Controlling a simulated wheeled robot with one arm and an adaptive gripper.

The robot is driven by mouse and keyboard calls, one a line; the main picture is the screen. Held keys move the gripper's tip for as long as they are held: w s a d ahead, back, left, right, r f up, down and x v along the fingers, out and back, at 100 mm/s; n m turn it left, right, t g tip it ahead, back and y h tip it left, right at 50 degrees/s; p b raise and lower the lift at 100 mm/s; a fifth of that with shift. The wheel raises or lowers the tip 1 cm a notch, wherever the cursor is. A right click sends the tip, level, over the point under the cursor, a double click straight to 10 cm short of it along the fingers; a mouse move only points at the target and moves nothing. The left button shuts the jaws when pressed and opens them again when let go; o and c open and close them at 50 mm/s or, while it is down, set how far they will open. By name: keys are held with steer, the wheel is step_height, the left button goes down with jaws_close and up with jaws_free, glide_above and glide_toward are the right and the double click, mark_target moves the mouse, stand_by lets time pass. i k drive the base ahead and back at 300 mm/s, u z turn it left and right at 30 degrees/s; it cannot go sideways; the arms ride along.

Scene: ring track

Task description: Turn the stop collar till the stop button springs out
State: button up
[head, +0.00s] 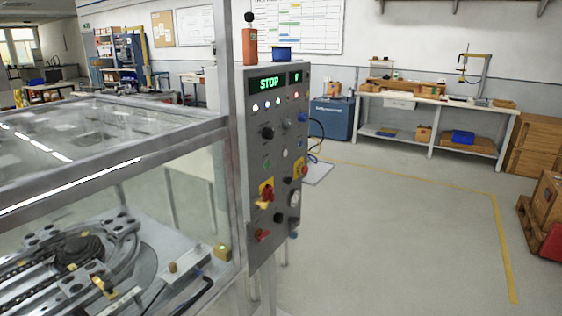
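A grey control panel (273,140) stands at the corner of the glass-sided machine. Its display (268,83) reads STOP in green. A red knob or button (267,191) sits on a yellow plate low on the panel's front. Another red button (304,170) with yellow behind it is near the panel's right edge. A red handle-like part (262,235) is lower down. At this size I cannot tell which of these has the stop collar, or whether a button is in or out. My gripper is not in view.
The framed glass enclosure (110,130) covers a ring track (80,250) at left. An orange handheld device (250,46) and a blue container (281,53) stand on the panel. Open floor (390,230) lies right of it, with a workbench (440,100) behind and crates (545,200) at far right.

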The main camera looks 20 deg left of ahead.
mark_target(301, 165)
steer(key=u, duration=0.8)
steer(key=i, duration=1.15)
steer(key=u, duration=0.85)
